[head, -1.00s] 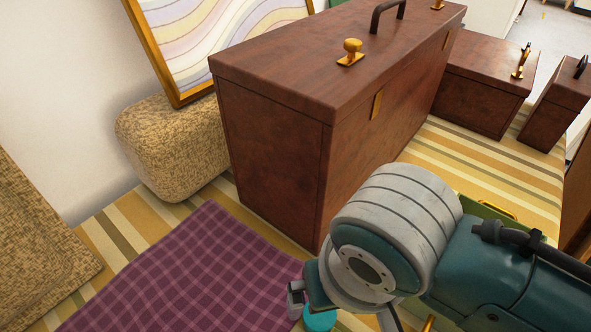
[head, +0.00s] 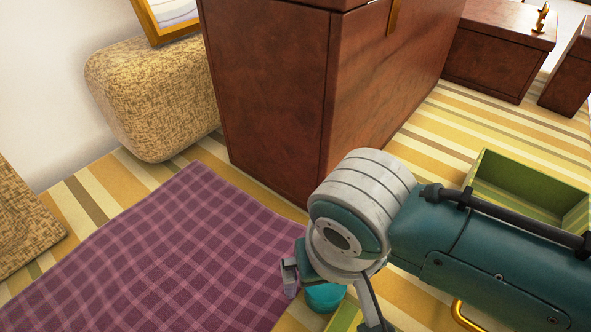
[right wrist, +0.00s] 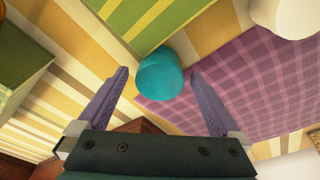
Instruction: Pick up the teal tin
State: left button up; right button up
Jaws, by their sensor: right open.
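The teal tin (head: 325,297) is near the bottom of the head view, by the right corner of the purple plaid cloth, partly hidden by my right gripper (head: 330,288). In the right wrist view the tin (right wrist: 160,75) shows as a plain teal round shape between and beyond the two fingertips of my open right gripper (right wrist: 158,82). Clear gaps show on both sides of it; I cannot tell its exact distance from the fingers. My left gripper is not in view.
A large brown trunk (head: 270,100) stands behind my right arm. A purple plaid cloth (head: 170,250) lies on the striped floor. A green open box (head: 525,180) is at right. A tan woven pouf (head: 150,95) stands by the wall. A white round object (right wrist: 287,15) shows in the wrist view.

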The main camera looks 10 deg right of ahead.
jog(key=shift+w+f, duration=0.1)
jog(key=shift+f, duration=0.75)
jog(key=shift+r, duration=0.1)
jog(key=shift+c, duration=0.2)
jog(key=c, duration=1.5)
